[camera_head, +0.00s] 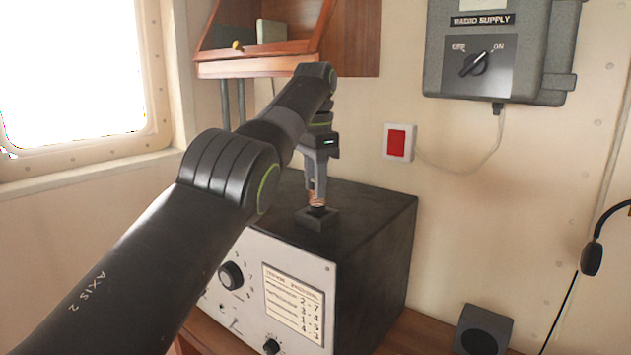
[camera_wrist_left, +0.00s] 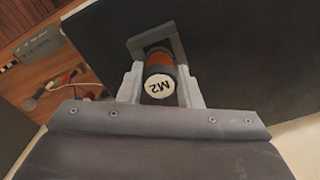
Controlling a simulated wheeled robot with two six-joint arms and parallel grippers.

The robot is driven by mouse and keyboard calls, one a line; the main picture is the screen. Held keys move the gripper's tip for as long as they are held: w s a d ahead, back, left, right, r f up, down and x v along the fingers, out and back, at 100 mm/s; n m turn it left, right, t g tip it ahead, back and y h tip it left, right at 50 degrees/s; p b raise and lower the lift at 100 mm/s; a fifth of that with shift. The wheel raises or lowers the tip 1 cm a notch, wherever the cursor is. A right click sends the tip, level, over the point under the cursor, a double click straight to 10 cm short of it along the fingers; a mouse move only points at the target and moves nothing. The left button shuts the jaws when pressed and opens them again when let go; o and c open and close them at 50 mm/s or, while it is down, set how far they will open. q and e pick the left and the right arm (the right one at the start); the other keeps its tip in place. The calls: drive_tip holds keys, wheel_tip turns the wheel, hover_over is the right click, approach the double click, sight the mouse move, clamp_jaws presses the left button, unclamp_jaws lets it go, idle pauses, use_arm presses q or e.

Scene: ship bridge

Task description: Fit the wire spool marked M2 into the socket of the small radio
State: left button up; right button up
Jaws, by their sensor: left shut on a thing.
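The wire spool marked M2 (camera_wrist_left: 158,86) is copper-coloured with a white labelled end and dark rims. In the head view the spool (camera_head: 317,199) stands upright at the small dark socket (camera_head: 318,219) on top of the radio. My left gripper (camera_head: 317,190) is shut on the spool from above. The wrist view shows the fingers on both sides of the spool, with the square socket frame (camera_wrist_left: 150,40) just beyond it. I cannot tell how deep the spool sits. The radio (camera_head: 365,240) has a black case and a pale front panel. My right gripper is not in view.
A radio supply box (camera_head: 500,50) with an OFF/ON switch hangs on the wall, with a red switch (camera_head: 399,142) below it. A wooden shelf (camera_head: 285,60) is behind my arm. A small dark speaker-like box (camera_head: 483,330) stands right of the radio.

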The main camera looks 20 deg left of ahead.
use_arm(q)
drive_tip(key=shift+f+b, duration=0.45)
drive_tip(key=shift+f, duration=0.05)
idle(0.9)
drive_tip(key=shift+f+b, duration=0.75)
drive_tip(key=shift+f, duration=0.05)
idle(2.7)
drive_tip(key=o, duration=1.1)
drive_tip(key=shift+o, duration=0.2)
drive_tip(key=shift+r, duration=0.15)
wheel_tip(320, 180, up, 12)
drive_tip(key=p, duration=1.1)
drive_tip(key=shift+s+p, duration=0.1)
drive_tip(key=shift+p, duration=0.3)
drive_tip(key=shift+f, duration=0.2)
